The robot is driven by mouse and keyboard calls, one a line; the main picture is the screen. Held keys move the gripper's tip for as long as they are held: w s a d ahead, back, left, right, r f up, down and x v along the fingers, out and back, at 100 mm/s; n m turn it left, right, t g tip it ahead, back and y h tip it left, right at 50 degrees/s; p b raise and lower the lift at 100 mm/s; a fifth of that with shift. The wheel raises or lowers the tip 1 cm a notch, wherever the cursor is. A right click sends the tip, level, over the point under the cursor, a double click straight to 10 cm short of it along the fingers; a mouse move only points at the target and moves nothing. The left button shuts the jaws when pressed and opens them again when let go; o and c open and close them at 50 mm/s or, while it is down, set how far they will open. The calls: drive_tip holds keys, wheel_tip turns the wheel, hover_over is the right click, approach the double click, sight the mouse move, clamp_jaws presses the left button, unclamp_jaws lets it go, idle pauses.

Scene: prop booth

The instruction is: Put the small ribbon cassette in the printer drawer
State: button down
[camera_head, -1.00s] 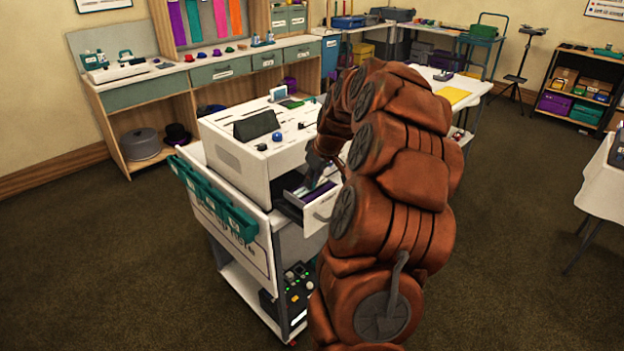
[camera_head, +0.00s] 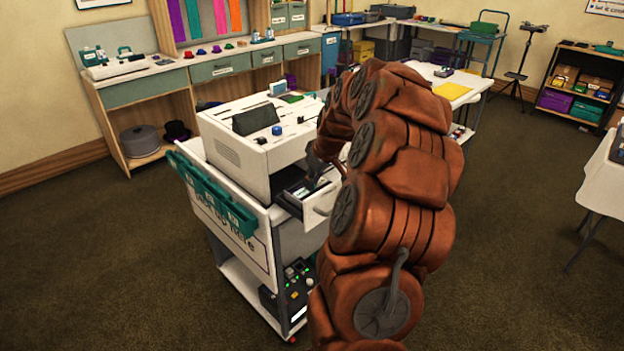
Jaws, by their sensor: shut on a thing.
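The white printer (camera_head: 245,150) stands on a cart with its drawer (camera_head: 319,209) pulled open on the side toward my arm. My gripper (camera_head: 311,184) is small in the view and points down into the open drawer, partly hidden by my brown arm. It is shut on a small dark piece with a pale patch, seemingly the ribbon cassette (camera_head: 297,190), low inside the drawer walls. I cannot tell whether the cassette touches the drawer floor.
Teal bins (camera_head: 215,196) hang on the cart's near left side. A dark box with lit buttons (camera_head: 292,286) sits on the cart's lower shelf. A white table with a yellow sheet (camera_head: 452,91) stands behind my arm. The carpet around the cart is clear.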

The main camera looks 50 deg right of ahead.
drive_tip(key=shift+f, duration=0.1)
idle(0.3)
drive_tip(key=c, duration=1.2)
unclamp_jaws()
drive_tip(key=v, duration=1.2)
drive_tip(key=shift+a, duration=0.1)
